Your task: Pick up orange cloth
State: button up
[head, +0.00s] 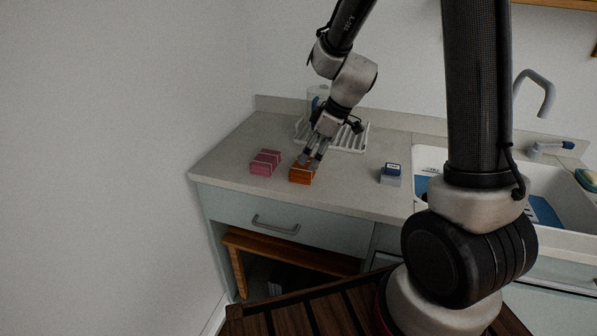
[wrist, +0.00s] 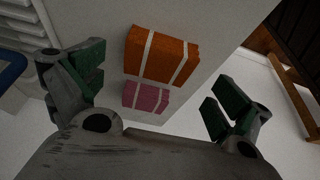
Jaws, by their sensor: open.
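The orange cloth (head: 301,174) is a folded block with pale bands, lying on the countertop near its front edge. It also shows in the wrist view (wrist: 161,55), at the top centre, beyond the gap between my fingers. My gripper (head: 311,161) is over the orange cloth in the head view and hides part of it. In the wrist view my gripper (wrist: 153,88) is open, with its two green-padded fingers wide apart and nothing between them. I cannot tell whether the fingertips touch the cloth.
A pink folded cloth (head: 265,162) lies just left of the orange one. A white dish rack (head: 345,138) stands behind. A blue and grey item (head: 391,174) sits to the right, before the sink (head: 430,158). Bare countertop (head: 350,190) lies between.

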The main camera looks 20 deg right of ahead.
aim_at(306, 165)
jog(key=x, duration=0.5)
jog(key=shift+w+a+f, duration=0.15)
jog(key=shift+w+f, duration=0.05)
jog(key=c, duration=0.8)
